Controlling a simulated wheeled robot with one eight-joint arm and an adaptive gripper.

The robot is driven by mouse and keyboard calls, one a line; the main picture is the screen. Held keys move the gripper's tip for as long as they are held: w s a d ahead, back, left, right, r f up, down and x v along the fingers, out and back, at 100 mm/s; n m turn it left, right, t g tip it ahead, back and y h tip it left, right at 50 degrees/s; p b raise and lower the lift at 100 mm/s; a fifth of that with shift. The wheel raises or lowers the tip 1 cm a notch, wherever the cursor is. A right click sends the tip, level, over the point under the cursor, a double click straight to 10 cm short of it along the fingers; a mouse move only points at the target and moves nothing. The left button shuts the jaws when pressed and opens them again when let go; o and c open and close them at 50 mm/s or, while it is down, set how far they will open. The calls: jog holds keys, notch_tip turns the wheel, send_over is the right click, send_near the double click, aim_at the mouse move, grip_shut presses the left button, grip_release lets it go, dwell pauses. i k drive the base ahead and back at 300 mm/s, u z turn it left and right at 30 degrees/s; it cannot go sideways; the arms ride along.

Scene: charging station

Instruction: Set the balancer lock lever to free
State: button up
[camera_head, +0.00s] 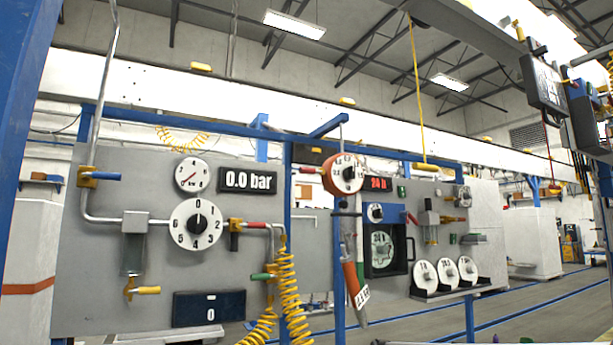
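An orange round balancer (330,178) with a white dial (348,173) hangs from the blue frame, right of the blue post. A short red-tipped lever (305,170) sticks out to its left; I cannot tell for sure that it is the lock lever, nor read its free or locked marking. An orange and grey tool (352,278) with a white tag hangs below the balancer, tilted. My gripper is not in view.
A grey panel (100,270) on the left carries pipes, valves, a numbered dial (197,224) and a "0.0 bar" display (247,180). Yellow coiled hose (289,290) hangs beside the blue post (298,250). A second panel (405,200) at right holds a black-framed box (385,250) and several round dials.

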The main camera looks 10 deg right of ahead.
aim_at(307, 171)
jog(key=u, duration=0.05)
jog(key=k, duration=0.5)
jog(key=u, duration=1)
jog(key=k, duration=1.4)
jog(key=z, duration=1.1)
jog(key=i, duration=1)
